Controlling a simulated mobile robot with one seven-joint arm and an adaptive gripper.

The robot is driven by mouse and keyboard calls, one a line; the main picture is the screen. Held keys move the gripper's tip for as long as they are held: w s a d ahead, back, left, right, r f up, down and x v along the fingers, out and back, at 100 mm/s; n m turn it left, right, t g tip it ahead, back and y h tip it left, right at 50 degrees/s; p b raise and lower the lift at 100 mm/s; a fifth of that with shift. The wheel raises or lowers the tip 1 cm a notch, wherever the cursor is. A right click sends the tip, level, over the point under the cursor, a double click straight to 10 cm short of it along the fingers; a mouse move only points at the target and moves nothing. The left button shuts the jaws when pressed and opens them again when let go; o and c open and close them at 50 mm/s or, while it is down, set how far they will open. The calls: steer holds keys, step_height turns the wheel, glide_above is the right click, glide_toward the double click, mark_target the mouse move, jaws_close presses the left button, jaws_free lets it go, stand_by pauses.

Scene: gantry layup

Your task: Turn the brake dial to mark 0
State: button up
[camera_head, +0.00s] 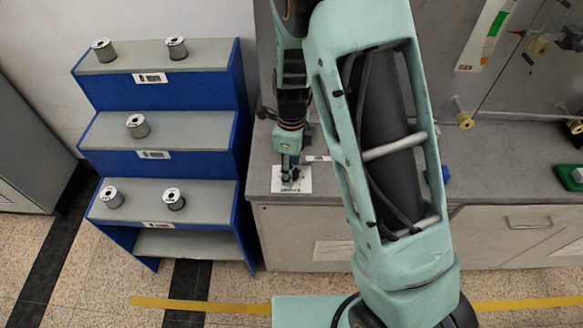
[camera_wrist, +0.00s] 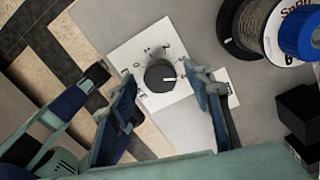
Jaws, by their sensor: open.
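The brake dial (camera_wrist: 160,76) is a round dark knob on a white plate (camera_wrist: 125,57) printed with numbers. Its white pointer line points right in the wrist view, away from the 0 printed on the plate's left side; the mark it points at is too small to read surely. In the head view the plate (camera_head: 303,186) lies on the bench's left end, and my gripper hides the dial. My gripper (camera_wrist: 162,84) is open, one finger to each side of the dial in the wrist view. It points down over the plate in the head view (camera_head: 290,176). Contact cannot be told.
A large spool (camera_wrist: 262,28) with a blue part (camera_wrist: 300,35) stands beside the plate, and dark blocks (camera_wrist: 298,108) lie nearby. A blue stepped rack (camera_head: 160,95) with several small spools stands left of the grey bench (camera_head: 330,205). A green item (camera_head: 568,178) lies far right.

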steer(key=shift+f, duration=0.3)
steer(key=c, duration=1.1)
steer(key=shift+c, duration=0.2)
